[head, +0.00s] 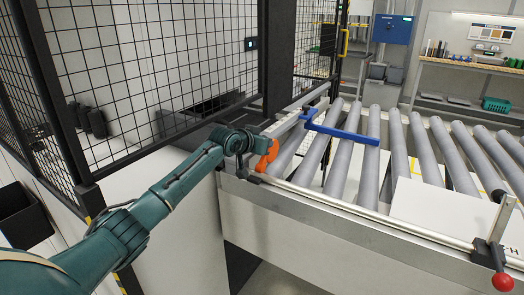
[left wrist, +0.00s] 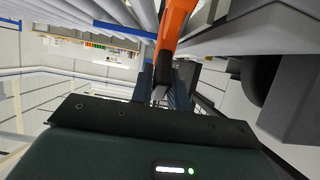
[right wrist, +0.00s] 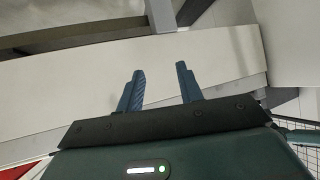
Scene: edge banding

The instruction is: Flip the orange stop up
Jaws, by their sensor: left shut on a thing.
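The orange stop (head: 267,157) is at the left end of the roller conveyor, by the near rail; in the head view it slants beside my left gripper (head: 256,145). In the left wrist view the orange stop (left wrist: 174,28) runs up from between the fingers of my left gripper (left wrist: 161,88), which is shut on its dark end. The exact contact is partly hidden by the fingers. My right gripper (right wrist: 160,84) shows only in the right wrist view; its fingers are apart and empty, in front of a pale panel.
A blue bar (head: 342,133) lies across the grey rollers (head: 393,150). A white panel (head: 435,212) rests on the conveyor at right. A black mesh fence (head: 150,80) rises behind my left arm.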

